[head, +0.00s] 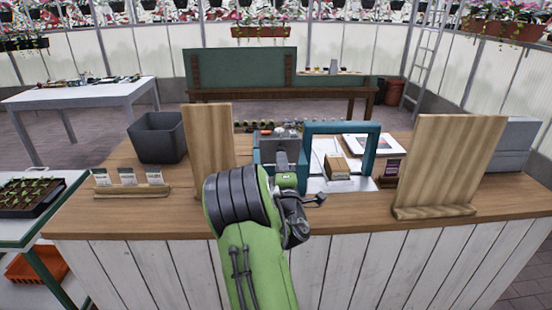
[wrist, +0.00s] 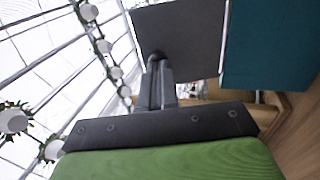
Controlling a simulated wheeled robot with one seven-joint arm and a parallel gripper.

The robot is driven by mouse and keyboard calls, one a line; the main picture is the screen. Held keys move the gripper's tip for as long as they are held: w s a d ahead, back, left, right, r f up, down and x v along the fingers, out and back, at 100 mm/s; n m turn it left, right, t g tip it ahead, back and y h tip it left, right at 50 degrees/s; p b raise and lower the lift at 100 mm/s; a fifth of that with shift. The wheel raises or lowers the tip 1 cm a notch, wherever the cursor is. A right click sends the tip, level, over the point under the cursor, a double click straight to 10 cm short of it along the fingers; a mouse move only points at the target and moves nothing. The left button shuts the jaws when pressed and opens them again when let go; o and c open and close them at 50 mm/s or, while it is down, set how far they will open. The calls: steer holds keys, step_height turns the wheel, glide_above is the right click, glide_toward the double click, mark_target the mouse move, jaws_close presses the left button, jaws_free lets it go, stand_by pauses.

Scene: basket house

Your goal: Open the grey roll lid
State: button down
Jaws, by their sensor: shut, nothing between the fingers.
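A teal housing (head: 264,152) stands on the wooden counter, with a grey part on its top that looks like the grey roll lid (head: 272,134). My arm hides much of it. In the wrist view a flat dark grey panel (wrist: 195,38), apparently the lid, lies beside a teal panel (wrist: 268,45). My gripper (wrist: 157,58) is shut and empty, its tip at the lower left edge of the grey panel; I cannot tell whether it touches. In the head view my gripper (head: 282,160) is in front of the teal housing.
An upright wooden board (head: 208,140) stands left of the housing and another (head: 450,160) to the right. A teal frame (head: 343,128) stands just right of my gripper. A dark grey bin (head: 157,138) and a card holder (head: 130,190) stand at the left. The counter front is clear.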

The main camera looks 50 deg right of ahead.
mark_target(281, 143)
steer(key=shift+d+r, duration=0.1)
steer(key=shift+r, duration=0.05)
steer(key=shift+s, duration=0.1)
steer(key=r+p, duration=0.1)
steer(key=p, duration=0.3)
steer(key=shift+w+d+r+y, duration=0.1)
steer(key=shift+w+y, duration=0.1)
steer(key=shift+y, duration=0.1)
steer(key=p, duration=0.3)
steer(key=shift+w+d+r+g, duration=0.15)
steer(key=shift+d+r+g, duration=0.05)
steer(key=shift+r+g, duration=0.1)
steer(key=shift+w+d+r+p, duration=0.2)
steer(key=shift+w+d+p, duration=0.15)
steer(key=shift+p, duration=0.5)
steer(key=shift+f, duration=0.1)
